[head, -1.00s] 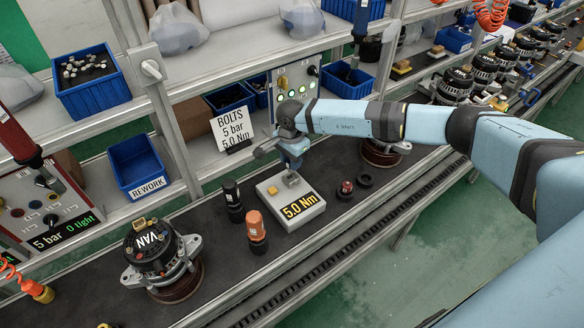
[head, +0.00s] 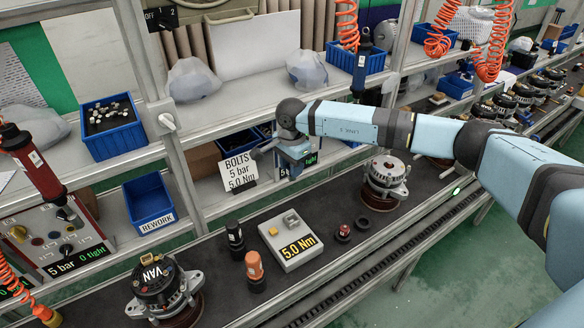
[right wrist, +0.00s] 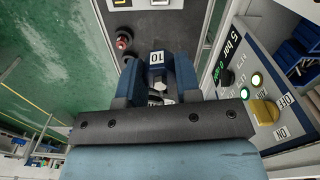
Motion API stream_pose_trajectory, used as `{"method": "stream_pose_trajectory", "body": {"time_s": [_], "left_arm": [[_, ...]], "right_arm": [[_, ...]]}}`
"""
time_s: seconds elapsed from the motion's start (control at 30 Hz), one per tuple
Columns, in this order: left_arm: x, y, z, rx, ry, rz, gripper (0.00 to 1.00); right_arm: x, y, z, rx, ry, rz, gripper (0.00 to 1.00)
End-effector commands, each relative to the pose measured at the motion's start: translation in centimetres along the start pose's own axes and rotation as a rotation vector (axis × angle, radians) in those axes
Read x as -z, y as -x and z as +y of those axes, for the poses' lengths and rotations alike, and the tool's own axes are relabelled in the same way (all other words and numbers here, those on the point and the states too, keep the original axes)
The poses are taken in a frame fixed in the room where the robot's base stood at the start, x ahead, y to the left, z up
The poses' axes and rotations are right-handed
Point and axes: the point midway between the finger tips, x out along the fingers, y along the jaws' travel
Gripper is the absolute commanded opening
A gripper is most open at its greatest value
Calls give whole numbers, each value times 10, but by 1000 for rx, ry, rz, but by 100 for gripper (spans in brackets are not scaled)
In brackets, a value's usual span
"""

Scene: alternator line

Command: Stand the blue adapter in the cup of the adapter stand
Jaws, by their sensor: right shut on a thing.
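My right gripper (head: 294,168) is raised above the bench, in front of the shelf edge. In the right wrist view it is shut on a blue adapter (right wrist: 156,60) with a white label reading 10. The fingers hide part of the adapter. A black adapter (head: 235,238) and an orange adapter (head: 255,270) stand upright on the bench. A dark ring-shaped piece (head: 362,222) lies right of the grey 5.0 Nm box, beside a red-topped piece (head: 343,233). I cannot tell which piece is the adapter stand's cup. My left gripper is out of view.
The grey 5.0 Nm box (head: 302,252) sits below the gripper. Alternators stand at the left (head: 160,290) and right (head: 387,180). The BOLTS sign (head: 239,172) is close left of the gripper. A control panel (right wrist: 262,95) is close in the wrist view.

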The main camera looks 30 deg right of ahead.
Motion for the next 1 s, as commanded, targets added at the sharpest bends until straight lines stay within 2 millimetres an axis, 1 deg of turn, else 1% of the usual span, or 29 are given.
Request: {"method": "stream_pose_trajectory", "body": {"time_s": [0.03,0.1,0.27,0.37,0.8,0.9,1.0], "left_arm": [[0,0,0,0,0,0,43],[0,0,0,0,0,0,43],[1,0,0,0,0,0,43],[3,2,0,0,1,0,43],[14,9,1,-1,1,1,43],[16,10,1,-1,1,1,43],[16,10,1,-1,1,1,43]], "right_arm": [[0,0,0,1,0,0,27],[0,0,0,1,0,0,12],[0,2,0,1,0,0,12],[0,6,0,1,0,0,12],[0,42,0,2,0,0,12],[0,48,0,1,-1,0,12],[0,50,0,1,-1,-1,12]]}}
